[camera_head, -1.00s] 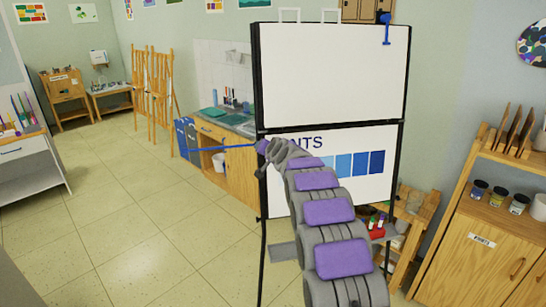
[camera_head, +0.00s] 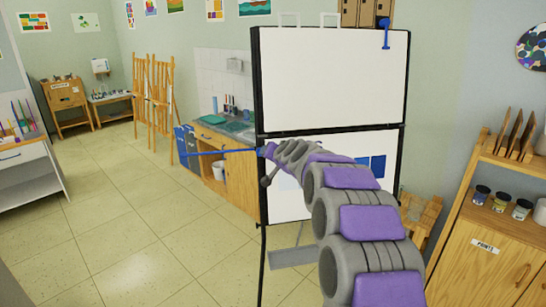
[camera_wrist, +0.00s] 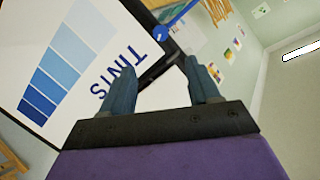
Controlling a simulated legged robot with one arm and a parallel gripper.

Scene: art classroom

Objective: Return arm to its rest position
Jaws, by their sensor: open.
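My arm reaches up from the lower right of the head view, with purple pads on grey links. Its far end, by my gripper (camera_head: 266,152), is in front of the left edge of a white board (camera_head: 330,80) with a black frame. In the wrist view my gripper (camera_wrist: 162,84) has two blue-grey fingers spread apart with nothing between them. Behind them is the board's lower panel (camera_wrist: 110,25), with the word TINTS and a row of blue squares. In the head view my arm hides much of that panel.
A wooden shelf cabinet (camera_head: 490,250) with paint jars (camera_head: 501,200) stands at the right. A blue bar (camera_head: 215,153) sticks out left of the board. A sink counter (camera_head: 225,150) and wooden easels (camera_head: 153,90) stand behind. The tiled floor (camera_head: 130,220) at the left is clear.

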